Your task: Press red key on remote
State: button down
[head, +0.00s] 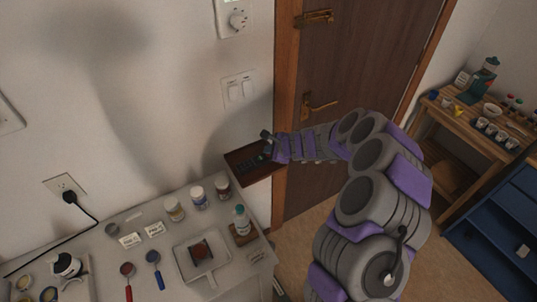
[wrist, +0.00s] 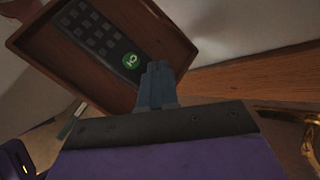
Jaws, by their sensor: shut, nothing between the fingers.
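The remote (wrist: 95,37) is dark, with rows of grey keys and one round green key (wrist: 130,61) at its near end. No red key shows in the wrist view. It lies in a brown wooden tray (wrist: 172,32) by the wall; in the head view the remote (head: 247,166) is small and partly dim. My gripper (wrist: 157,72) is shut and empty, its tips just right of and below the green key in the wrist view. I cannot tell whether the tips touch the remote. In the head view my gripper (head: 266,141) is at the tray's back right.
Light switches (head: 241,91) are on the wall above the tray (head: 268,174). A brown door (head: 340,75) with a handle stands just right. A white table (head: 130,262) with jars, a bottle and spoons is in front and left. A wooden workbench (head: 470,125) and blue shelf (head: 500,230) stand far right.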

jog(key=shift+f, duration=0.2)
dwell(0.4)
jog(key=shift+r, duration=0.1)
jog(key=shift+r+p, duration=0.4)
jog(key=shift+r, duration=0.15)
notch_tip(320, 180, up, 6)
jog(key=p, duration=0.5)
dwell(0.6)
